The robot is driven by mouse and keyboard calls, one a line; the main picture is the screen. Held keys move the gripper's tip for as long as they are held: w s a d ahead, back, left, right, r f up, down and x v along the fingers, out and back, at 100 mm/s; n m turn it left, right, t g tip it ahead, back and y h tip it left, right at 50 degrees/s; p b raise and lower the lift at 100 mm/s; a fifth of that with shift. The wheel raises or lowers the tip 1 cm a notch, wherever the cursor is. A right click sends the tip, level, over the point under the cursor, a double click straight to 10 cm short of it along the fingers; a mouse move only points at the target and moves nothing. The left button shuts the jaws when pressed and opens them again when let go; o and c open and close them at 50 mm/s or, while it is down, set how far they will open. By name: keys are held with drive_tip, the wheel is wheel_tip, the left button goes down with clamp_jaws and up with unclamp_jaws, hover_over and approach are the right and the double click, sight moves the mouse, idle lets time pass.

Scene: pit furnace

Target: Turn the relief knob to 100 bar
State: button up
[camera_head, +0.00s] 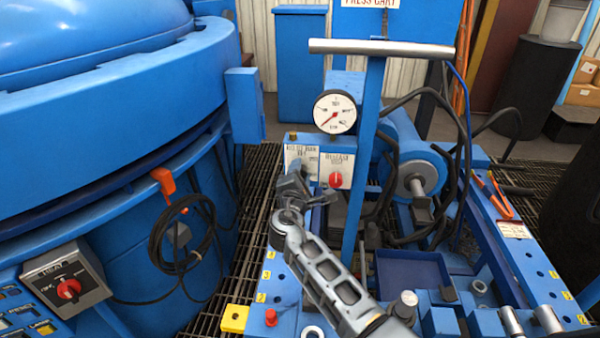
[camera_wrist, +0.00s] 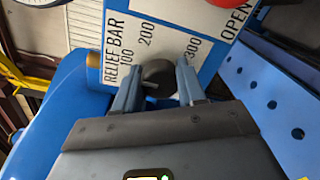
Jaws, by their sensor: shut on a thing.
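The relief knob (camera_wrist: 157,73) is a dark round knob on a white panel (camera_wrist: 208,18) marked RELIEF BAR with 100, 200 and 300. My gripper (camera_wrist: 158,80) is shut on it, one blue-grey finger on each side. I cannot tell clearly which mark the knob points to. In the head view my gripper (camera_head: 294,188) is at the left part of the relief panel (camera_head: 300,152) and hides the knob. The round pressure gauge (camera_head: 335,111) above has a red needle pointing to the lower left.
A red release knob (camera_head: 336,180) sits just right of my gripper. A blue upright post with a grey handle bar (camera_head: 382,48) stands close on the right. The big blue furnace (camera_head: 110,110) fills the left. A blue tray (camera_head: 412,272) lies on the cart.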

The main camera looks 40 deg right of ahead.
drive_tip(key=shift+a+f, duration=0.1)
drive_tip(key=shift+f, duration=0.05)
drive_tip(key=o, duration=1.1)
drive_tip(key=shift+c, duration=0.2)
drive_tip(key=v, duration=0.7)
drive_tip(key=shift+s+a, duration=0.25)
drive_tip(key=shift+a, duration=0.05)
